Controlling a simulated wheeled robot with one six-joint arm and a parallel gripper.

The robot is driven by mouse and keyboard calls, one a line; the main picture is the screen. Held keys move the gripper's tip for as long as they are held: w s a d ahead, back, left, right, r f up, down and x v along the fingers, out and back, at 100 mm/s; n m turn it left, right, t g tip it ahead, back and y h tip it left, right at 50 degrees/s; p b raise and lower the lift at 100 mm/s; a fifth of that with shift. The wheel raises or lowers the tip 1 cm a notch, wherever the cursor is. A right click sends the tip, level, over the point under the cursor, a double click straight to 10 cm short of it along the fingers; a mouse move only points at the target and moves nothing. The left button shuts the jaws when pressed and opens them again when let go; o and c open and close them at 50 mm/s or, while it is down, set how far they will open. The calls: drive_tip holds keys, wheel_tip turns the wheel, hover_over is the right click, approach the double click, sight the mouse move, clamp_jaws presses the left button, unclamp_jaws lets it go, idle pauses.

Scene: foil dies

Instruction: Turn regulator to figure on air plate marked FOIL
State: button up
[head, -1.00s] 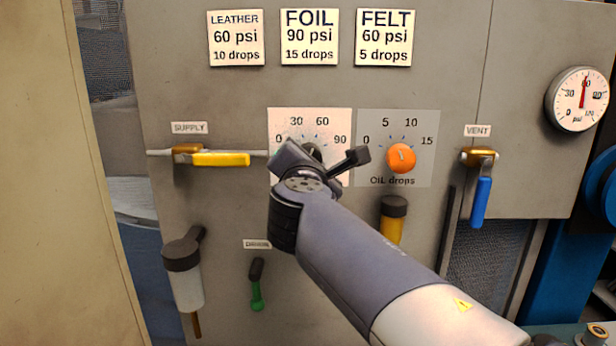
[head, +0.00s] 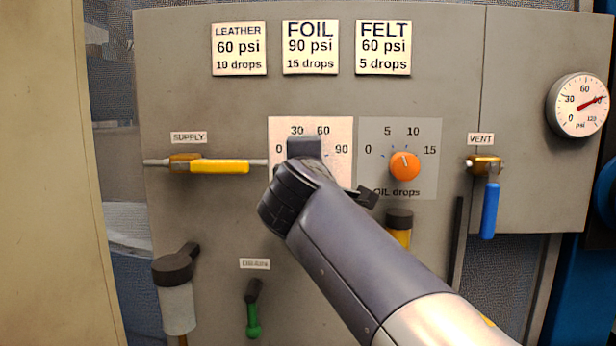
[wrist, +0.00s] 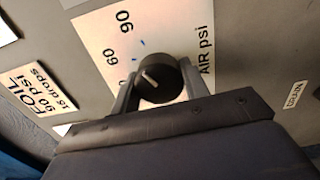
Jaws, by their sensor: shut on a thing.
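The air plate (head: 339,176) is white with figures 0, 30, 60 and 90. Its black regulator knob (wrist: 166,72) shows in the wrist view with a white pointer line slanting towards the upper left, on the side of 60 and 90. My gripper (wrist: 157,90) is shut on the knob, one finger on each side. In the head view my arm hides the knob. The FOIL plate (head: 310,47) reads 90 psi, 15 drops; it also shows in the wrist view (wrist: 42,90). The pressure gauge (head: 578,103) has its red needle pointing up-right, near the 90 position.
The orange oil knob (head: 405,165) is close right of the air plate. The yellow supply lever (head: 220,166) lies horizontal at left; the blue vent lever (head: 489,210) hangs down at right. A green drain handle (head: 253,320) is below. LEATHER (head: 239,48) and FELT (head: 383,47) plates flank FOIL.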

drive_tip(key=shift+m, duration=0.3)
idle(0.4)
drive_tip(key=o, duration=1)
drive_tip(key=s+b, duration=0.2)
drive_tip(key=s, duration=0.8)
drive_tip(key=shift+s+a, duration=0.2)
drive_tip(key=shift+s, duration=0.2)
drive_tip(key=shift+w, duration=0.1)
drive_tip(key=w+p, duration=0.1)
drive_tip(key=w, duration=0.4)
drive_tip(key=w+p, duration=0.1)
drive_tip(key=w, duration=0.4)
drive_tip(key=shift+w+d, duration=0.2)
drive_tip(key=shift+w, duration=0.15)
